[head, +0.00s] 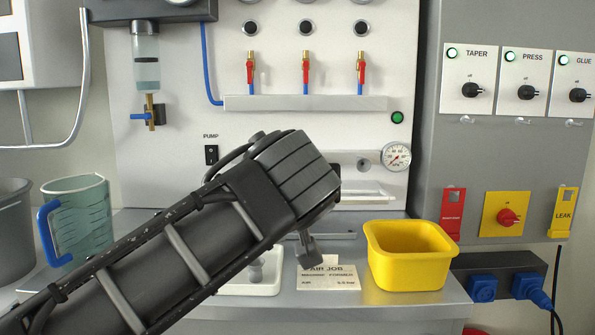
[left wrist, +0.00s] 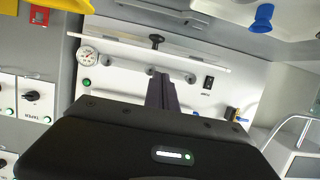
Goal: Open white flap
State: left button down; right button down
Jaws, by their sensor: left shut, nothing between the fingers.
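The white flap (head: 366,197) is a pale strip low on the white wall panel, partly hidden behind my left arm in the head view. In the left wrist view, which is turned over, the flap (left wrist: 125,46) is a long thin white edge with a black knob (left wrist: 157,40). My left gripper (left wrist: 161,92) is shut and empty, its fingers pointing toward the panel near the knob. I cannot tell whether they touch it. In the head view the left gripper (head: 318,185) hides its own fingertips. My right gripper is not in view.
A yellow bin (head: 409,262) stands at the right of the grey counter (head: 400,308), beside a white sign card (head: 334,276). A jug with a blue handle (head: 78,222) stands at left. A gauge (head: 397,157) sits above the flap's right end.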

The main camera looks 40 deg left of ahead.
pick_arm(q)
jog(key=shift+s+d+f, duration=0.15)
jog(key=shift+s+d, duration=0.35)
jog(key=shift+s, duration=0.15)
jog(key=shift+s+d+f, duration=0.15)
jog(key=shift+s+d, duration=0.35)
jog(key=shift+s, duration=0.15)
